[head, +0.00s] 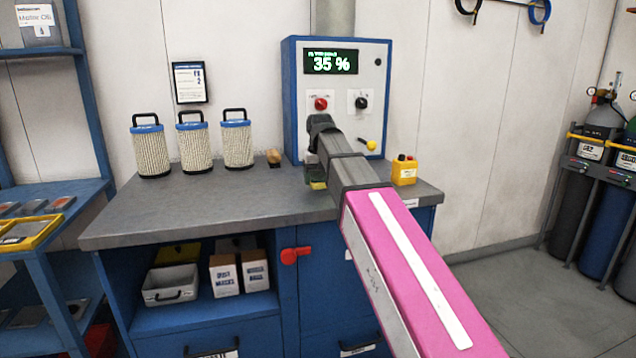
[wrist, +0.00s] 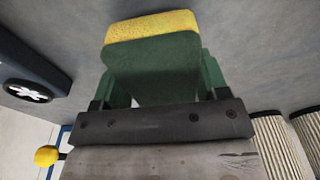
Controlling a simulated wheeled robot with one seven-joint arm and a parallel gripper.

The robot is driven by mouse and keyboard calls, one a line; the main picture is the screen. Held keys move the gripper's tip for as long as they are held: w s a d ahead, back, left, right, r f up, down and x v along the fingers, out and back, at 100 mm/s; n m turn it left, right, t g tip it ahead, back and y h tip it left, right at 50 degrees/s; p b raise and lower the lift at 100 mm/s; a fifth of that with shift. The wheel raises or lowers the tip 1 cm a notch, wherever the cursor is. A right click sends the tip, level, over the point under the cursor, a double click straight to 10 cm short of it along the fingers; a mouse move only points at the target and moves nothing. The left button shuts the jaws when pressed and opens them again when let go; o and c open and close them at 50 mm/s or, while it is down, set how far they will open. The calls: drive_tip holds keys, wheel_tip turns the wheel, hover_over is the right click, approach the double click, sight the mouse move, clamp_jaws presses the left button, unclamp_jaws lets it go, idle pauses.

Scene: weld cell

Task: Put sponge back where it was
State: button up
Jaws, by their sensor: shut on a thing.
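The sponge (wrist: 150,27) is yellow with a dark green side and sits between my gripper's green fingers in the wrist view. My gripper (wrist: 155,75) is shut on it. In the head view my gripper (head: 317,172) is low over the grey bench top (head: 240,205), in front of the blue cabinet, mostly hidden by my arm. Only a small yellow-green bit of the sponge (head: 318,185) shows there. I cannot tell whether the sponge touches the bench.
Several pleated filters (head: 194,148) stand at the bench's back left, with a small brown object (head: 273,156) beside them. The blue control cabinet (head: 341,85) reads 35 %. A yellow box with buttons (head: 404,171) stands right of my arm. The bench's front left is clear.

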sight(319, 177)
drive_tip(key=shift+f, duration=0.7)
drive_tip(key=o, duration=1)
drive_tip(key=shift+f, duration=0.15)
drive_tip(key=shift+c, duration=0.2)
drive_tip(key=r, duration=0.4)
drive_tip(key=s+r, duration=0.1)
drive_tip(key=r, duration=0.7)
drive_tip(key=shift+s+d+r, duration=0.1)
drive_tip(key=shift+s+d, duration=0.05)
drive_tip(key=shift+s, duration=0.05)
